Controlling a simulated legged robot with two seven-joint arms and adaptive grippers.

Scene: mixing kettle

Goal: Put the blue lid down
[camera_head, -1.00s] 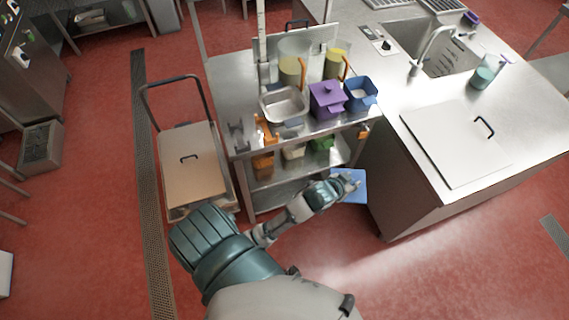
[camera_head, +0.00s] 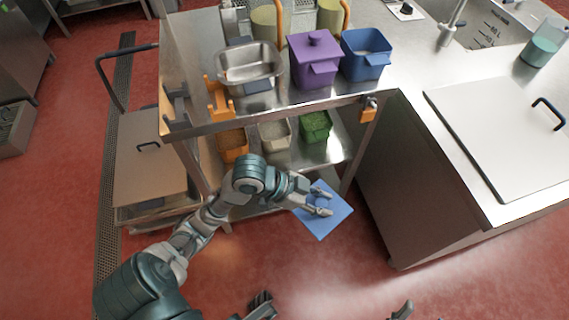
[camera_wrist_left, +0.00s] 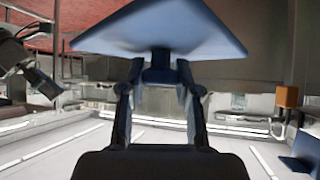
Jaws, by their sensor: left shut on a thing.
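The blue lid (camera_head: 328,222) is a flat square plate, held in the air in front of the cart's lower right corner. My left gripper (camera_head: 321,201) is shut on it. In the left wrist view, the two fingers (camera_wrist_left: 158,75) close on the lid's small knob, and the lid's plate (camera_wrist_left: 165,28) spreads out beyond them, slightly tilted. The blue container (camera_head: 366,58) stands open, without a lid, on the cart's top at the right. Dark parts at the bottom edge of the head view may belong to my right gripper, but its state is unclear.
The steel cart (camera_head: 185,60) carries a metal pan (camera_head: 249,64) and a purple lidded container (camera_head: 314,62) on top. Its lower shelf holds an orange bin (camera_head: 233,146) and a green bin (camera_head: 316,126). The counter (camera_head: 450,150) stands at right, with a large lid (camera_head: 510,135) on it.

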